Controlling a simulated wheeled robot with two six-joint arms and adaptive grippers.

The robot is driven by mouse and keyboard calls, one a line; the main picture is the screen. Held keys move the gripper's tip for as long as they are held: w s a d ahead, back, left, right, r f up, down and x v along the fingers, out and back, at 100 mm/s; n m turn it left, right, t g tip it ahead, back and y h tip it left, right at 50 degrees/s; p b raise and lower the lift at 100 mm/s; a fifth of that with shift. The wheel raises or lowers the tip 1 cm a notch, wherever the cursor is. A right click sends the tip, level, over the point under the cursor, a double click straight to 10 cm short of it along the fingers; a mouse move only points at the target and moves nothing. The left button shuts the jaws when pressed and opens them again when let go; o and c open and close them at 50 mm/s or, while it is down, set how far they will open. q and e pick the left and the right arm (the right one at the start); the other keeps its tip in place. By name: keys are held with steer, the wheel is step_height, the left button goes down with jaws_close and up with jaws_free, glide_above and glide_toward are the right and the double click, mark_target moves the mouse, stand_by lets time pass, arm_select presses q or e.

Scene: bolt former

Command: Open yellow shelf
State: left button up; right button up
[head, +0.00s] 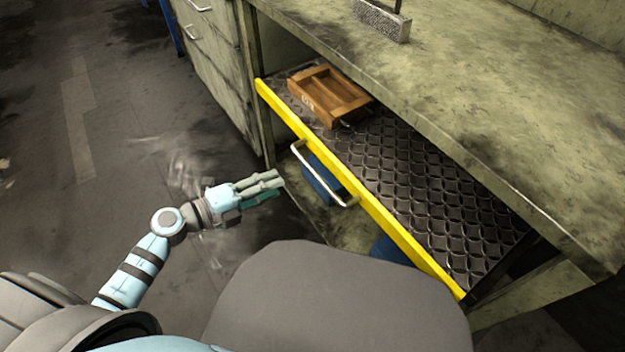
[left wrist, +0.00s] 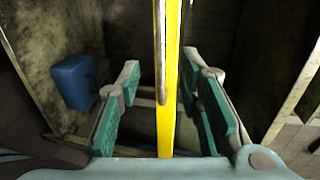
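The yellow shelf has a yellow front edge (head: 375,210), a dark diamond-plate surface (head: 415,165) and a metal handle (head: 322,177). It sits under the bench top; I cannot tell how far out it is. My left gripper (head: 278,184) is just left of the handle in the head view, apart from it. In the left wrist view my left gripper (left wrist: 160,110) is open and empty. There the yellow edge (left wrist: 171,80) and the handle (left wrist: 160,50) run upright between the two teal-padded fingers. My right gripper is not in view.
A wooden box (head: 330,95) lies on the shelf's far-left part. The bench top (head: 480,80) overhangs the shelf. Blue containers stand below, one behind the handle (head: 320,180). Drawers (head: 212,60) stand at the left. The floor left of my arm is clear.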

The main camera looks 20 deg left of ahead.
mark_target(312, 168)
arm_select(q)
steer(key=b+x, duration=0.3)
steer(key=x, duration=0.9)
steer(key=shift+w+d+r, duration=0.1)
steer(key=shift+w, duration=0.1)
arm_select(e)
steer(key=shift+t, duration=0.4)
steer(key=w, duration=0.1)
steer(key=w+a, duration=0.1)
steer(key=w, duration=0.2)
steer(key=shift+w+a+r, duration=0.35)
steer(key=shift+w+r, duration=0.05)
arm_select(q)
steer(key=shift+c, duration=0.4)
jaws_close()
